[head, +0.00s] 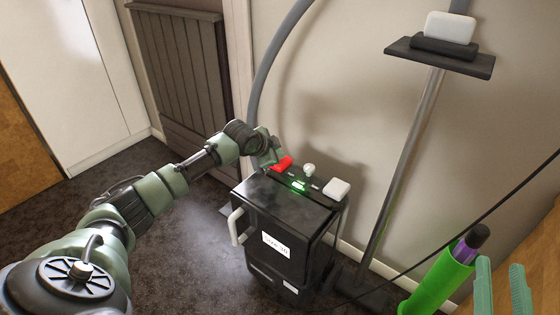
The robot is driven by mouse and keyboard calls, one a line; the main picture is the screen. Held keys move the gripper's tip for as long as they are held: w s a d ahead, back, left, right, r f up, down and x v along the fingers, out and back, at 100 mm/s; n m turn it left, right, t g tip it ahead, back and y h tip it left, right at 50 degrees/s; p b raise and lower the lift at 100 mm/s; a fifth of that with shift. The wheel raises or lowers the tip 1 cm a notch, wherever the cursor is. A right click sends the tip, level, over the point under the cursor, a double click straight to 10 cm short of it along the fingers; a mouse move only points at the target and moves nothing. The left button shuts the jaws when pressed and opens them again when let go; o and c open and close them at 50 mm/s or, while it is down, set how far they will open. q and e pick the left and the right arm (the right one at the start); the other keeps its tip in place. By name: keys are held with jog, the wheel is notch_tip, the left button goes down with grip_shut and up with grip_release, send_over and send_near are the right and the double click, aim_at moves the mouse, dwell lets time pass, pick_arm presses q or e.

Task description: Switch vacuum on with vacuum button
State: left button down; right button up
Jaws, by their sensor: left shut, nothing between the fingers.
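The vacuum (270,215) is a black box-shaped machine on the dark floor, with a white handle on its left side and a label on its front. On its top are a red switch (282,163), a round white knob (309,170), a white block (337,188) and a glowing green light (298,186). Which of these is the vacuum button I cannot tell. My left gripper (273,157) is shut and empty, right beside the red switch; whether it touches is unclear. My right gripper (502,291) is at the lower right edge, its fingers apart, away from the vacuum.
A grey hose (257,85) runs up the wall behind the vacuum. A metal pole (402,165) with a dark head (440,57) holding a white block stands to the right. A green cylinder (437,281) and a thin black cable are at lower right. A dark radiator (180,75) is back left.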

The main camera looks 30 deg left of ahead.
pick_arm(q)
jog(key=shift+r+p, duration=0.2)
jog(key=shift+p, duration=0.35)
jog(key=shift+r+p, duration=0.15)
jog(key=shift+p, duration=0.2)
pick_arm(e)
notch_tip(320, 180, down, 8)
jog(key=d+g+h, duration=0.1)
jog(key=g, duration=0.3)
jog(key=shift+s+d+f+g, duration=0.15)
jog(key=shift+s+f+g, duration=0.1)
jog(key=shift+g, duration=0.15)
jog(key=shift+h, duration=0.3)
